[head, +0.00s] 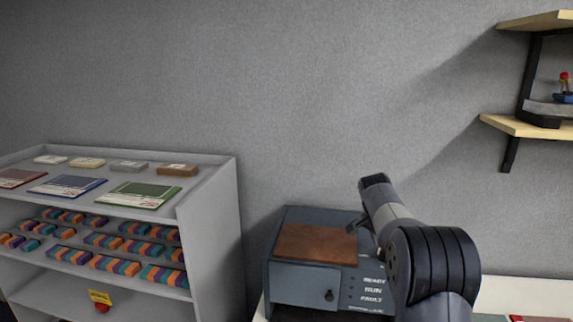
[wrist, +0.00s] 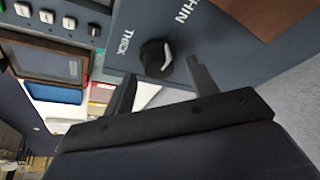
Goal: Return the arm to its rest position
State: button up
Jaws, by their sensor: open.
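My gripper shows in the wrist view (wrist: 161,72) with its two dark fingers apart and nothing held between them. A black round knob (wrist: 153,56) with a white pointer, on a dark blue-grey panel marked THICK and THIN, appears beyond the fingertips and between them. I cannot tell whether the fingers touch it. In the head view my arm reaches in from the lower right over a blue-grey machine (head: 284,247) with a brown top plate. My fingers are mostly hidden there.
A grey shelf unit (head: 222,205) with cards and coloured blocks stands at the left. Wooden wall shelves (head: 515,126) are at the upper right. In the wrist view, white buttons (wrist: 45,15), a framed screen (wrist: 50,63) and a blue tray (wrist: 52,93) lie left. Open wall is above the machine.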

jog(key=shift+w+d+f, duration=0.15)
jog(key=shift+d+f, duration=0.05)
jog(key=shift+f, duration=0.35)
jog(key=shift+r, duration=0.1)
